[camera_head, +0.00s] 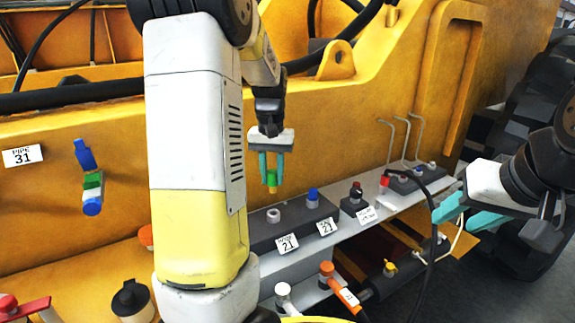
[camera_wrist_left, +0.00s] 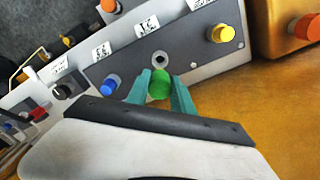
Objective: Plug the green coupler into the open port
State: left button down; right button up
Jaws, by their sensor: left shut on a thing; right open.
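My left gripper (camera_head: 271,168) is shut on the green coupler (camera_head: 272,182) and holds it above the dark port panel (camera_head: 286,231). The coupler has a yellowish lower part in the head view. In the left wrist view the round green top of the coupler (camera_wrist_left: 158,88) sits between the teal fingers. The open port (camera_head: 273,215) is a grey ring just below the coupler, with a visible gap. Its dark hole (camera_wrist_left: 160,58) shows just beyond the coupler in the wrist view. My right gripper (camera_head: 458,214) is open and empty at the right.
A blue coupler (camera_head: 312,197) stands in the panel to the right of the port. A yellow coupler (camera_wrist_left: 222,33) stands on its other side. A dark knob (camera_head: 356,192) and a red-capped part (camera_head: 384,183) sit further right. A black cable (camera_head: 429,255) hangs near my right gripper.

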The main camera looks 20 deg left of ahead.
aim_at(272, 185)
pick_arm(q)
jog(key=shift+s, duration=0.15)
jog(key=shift+f, duration=2.85)
jog(key=shift+f, duration=1.9)
jog(key=c, duration=1)
grip_release()
jog(key=shift+c, duration=0.2)
notch_tip(272, 185, up, 8)
jog(key=shift+f, duration=0.1)
